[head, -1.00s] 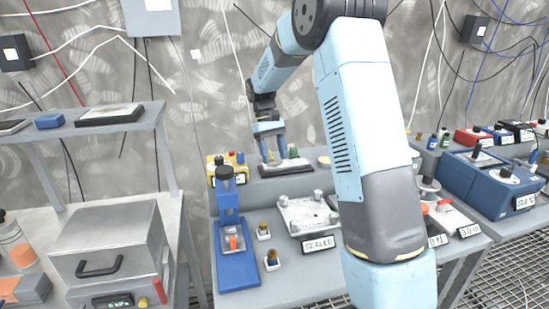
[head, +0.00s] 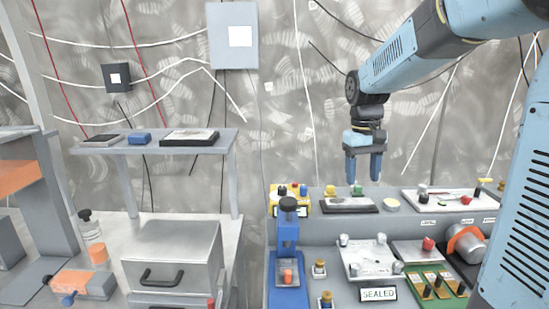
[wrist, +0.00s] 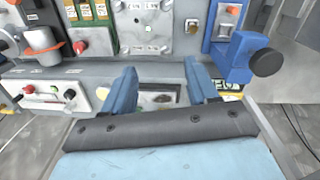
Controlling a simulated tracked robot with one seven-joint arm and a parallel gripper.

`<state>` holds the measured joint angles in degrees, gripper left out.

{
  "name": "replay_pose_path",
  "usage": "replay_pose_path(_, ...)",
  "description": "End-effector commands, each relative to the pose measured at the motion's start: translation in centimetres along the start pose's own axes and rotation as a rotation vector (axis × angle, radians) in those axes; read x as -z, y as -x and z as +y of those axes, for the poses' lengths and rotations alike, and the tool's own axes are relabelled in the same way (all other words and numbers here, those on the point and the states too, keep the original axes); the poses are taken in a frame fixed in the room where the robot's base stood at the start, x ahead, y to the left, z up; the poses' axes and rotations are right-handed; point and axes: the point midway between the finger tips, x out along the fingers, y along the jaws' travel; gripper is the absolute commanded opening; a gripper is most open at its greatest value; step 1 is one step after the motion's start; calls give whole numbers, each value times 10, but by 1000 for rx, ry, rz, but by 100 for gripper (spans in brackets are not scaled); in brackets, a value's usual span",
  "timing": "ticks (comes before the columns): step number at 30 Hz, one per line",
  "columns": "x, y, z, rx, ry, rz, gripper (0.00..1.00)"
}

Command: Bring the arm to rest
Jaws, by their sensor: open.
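My gripper (head: 363,168) hangs fingers-down in the head view, above the back ledge of the grey bench. Its two blue fingers are apart with nothing between them. In the wrist view, the open fingers (wrist: 163,85) frame the back ledge, where a shallow tray (wrist: 157,97) with small items lies beyond them. The same dark-based tray (head: 346,205) with a green block (head: 357,190) shows below the gripper in the head view. My arm reaches in from the upper right.
A blue press-like stand (head: 288,262), a plate with knobs (head: 367,259) and a SEALED sign (head: 379,293) stand on the bench. A grey box with a handle (head: 172,256) and a shelf (head: 155,146) are at left. The air around the gripper is clear.

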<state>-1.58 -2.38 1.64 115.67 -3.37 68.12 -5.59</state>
Motion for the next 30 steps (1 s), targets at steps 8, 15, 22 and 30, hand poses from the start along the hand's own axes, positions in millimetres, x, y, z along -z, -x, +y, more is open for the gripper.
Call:
replay_pose_path(8, -64, 23, -4, -3, -53, 146, 58)
replay_pose_path(15, -116, 29, -9, -2, -98, 269, 58)
replay_pose_path(22, -163, 26, -15, 3, -141, 388, 58)
replay_pose_path(30, -201, 15, -21, 8, -178, 492, 58)
